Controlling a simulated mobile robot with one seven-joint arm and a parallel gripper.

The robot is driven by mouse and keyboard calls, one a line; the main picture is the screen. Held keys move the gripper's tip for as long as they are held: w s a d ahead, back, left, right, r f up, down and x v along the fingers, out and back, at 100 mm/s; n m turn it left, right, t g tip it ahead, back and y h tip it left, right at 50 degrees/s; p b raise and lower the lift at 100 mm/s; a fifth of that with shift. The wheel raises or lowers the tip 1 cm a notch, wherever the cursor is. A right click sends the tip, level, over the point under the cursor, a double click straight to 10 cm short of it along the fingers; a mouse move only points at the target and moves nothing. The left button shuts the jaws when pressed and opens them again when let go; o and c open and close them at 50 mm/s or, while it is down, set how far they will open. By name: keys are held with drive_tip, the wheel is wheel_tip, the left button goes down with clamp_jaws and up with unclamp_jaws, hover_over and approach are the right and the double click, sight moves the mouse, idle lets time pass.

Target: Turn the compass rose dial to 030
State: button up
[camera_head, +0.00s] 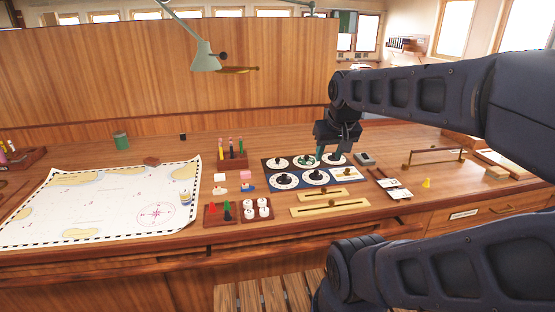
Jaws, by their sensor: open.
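A dark blue panel (297,170) with several round white dials with dark centre knobs lies on the wooden desk. The dials stand in two rows, with one at the back left (278,163), one at the back middle (305,160) and two larger-looking ones in front. Their markings are too small to read, so I cannot tell which is the compass rose dial or where it points. My gripper (320,155) points down, open, low over the back row between the back middle and back right dials. It partly hides them. I cannot tell whether it touches a knob.
A chart (100,205) with a printed compass rose covers the desk's left. A pencil holder (232,160), brass rulers (330,208), small trays of coloured pieces and a yellow cone (427,183) surround the panel. A green lamp (205,58) hangs behind. Bare desk lies behind the panel.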

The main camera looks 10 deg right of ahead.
drive_tip(key=w+a+r+n+g, duration=0.15)
drive_tip(key=w+n, duration=0.25)
drive_tip(key=w, duration=0.7)
drive_tip(key=n+g, duration=0.3)
drive_tip(key=n, duration=0.9)
hover_over(277, 159)
wheel_tip(277, 159, down, 14)
wheel_tip(277, 159, down, 10)
drive_tip(key=shift+w+d+f, duration=0.1)
drive_tip(key=shift+f, duration=0.05)
clamp_jaws()
drive_tip(key=shift+m, duration=0.6)
